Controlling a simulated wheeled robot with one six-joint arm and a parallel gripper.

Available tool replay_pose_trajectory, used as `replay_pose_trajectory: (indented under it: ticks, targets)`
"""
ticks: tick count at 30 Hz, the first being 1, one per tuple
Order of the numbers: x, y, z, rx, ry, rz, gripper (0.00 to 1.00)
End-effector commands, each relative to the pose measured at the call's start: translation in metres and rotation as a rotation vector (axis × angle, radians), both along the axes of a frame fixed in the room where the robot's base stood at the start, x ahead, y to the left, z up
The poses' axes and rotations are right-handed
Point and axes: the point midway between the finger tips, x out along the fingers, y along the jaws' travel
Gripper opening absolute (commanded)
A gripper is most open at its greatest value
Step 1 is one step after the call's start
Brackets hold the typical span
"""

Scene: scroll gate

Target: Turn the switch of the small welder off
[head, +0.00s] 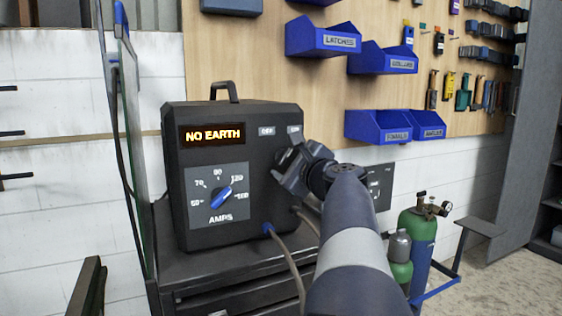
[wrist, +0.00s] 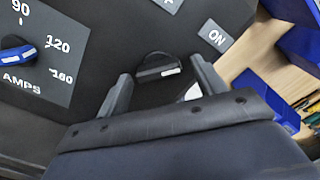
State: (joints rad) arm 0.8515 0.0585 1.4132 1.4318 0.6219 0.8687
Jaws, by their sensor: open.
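The small welder (head: 190,215) is a dark box with a top handle, standing on a dark cabinet. Its lit display (head: 212,134) reads "NO EARTH". In the wrist view its switch (wrist: 155,64) is a black rotary knob with a white mark at its right end. The ON label (wrist: 214,38) is up and right of the knob; the other label is cut off there, but both labels show in the head view. My gripper (head: 286,170) is open at the welder's front, its fingers on either side of the knob. Contact cannot be told. In the head view my gripper hides the knob.
A blue amps dial (head: 221,196) sits left of my gripper on the panel. A cable (head: 287,262) hangs from the lower front. Blue bins (head: 378,126) hang on the wall behind, and a green gas cylinder (head: 420,235) stands at right.

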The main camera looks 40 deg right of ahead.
Motion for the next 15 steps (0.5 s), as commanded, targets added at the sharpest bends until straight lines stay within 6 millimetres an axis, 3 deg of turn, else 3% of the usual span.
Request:
replay_pose_trajectory:
  ticks: [2, 15]
  targets:
    - [-0.0002, 0.0001, 0.0001, 0.0, 0.0, 0.0, 0.65]
    - [-0.0005, 0.0003, 0.0, 0.0, 0.0, 0.0, 0.29]
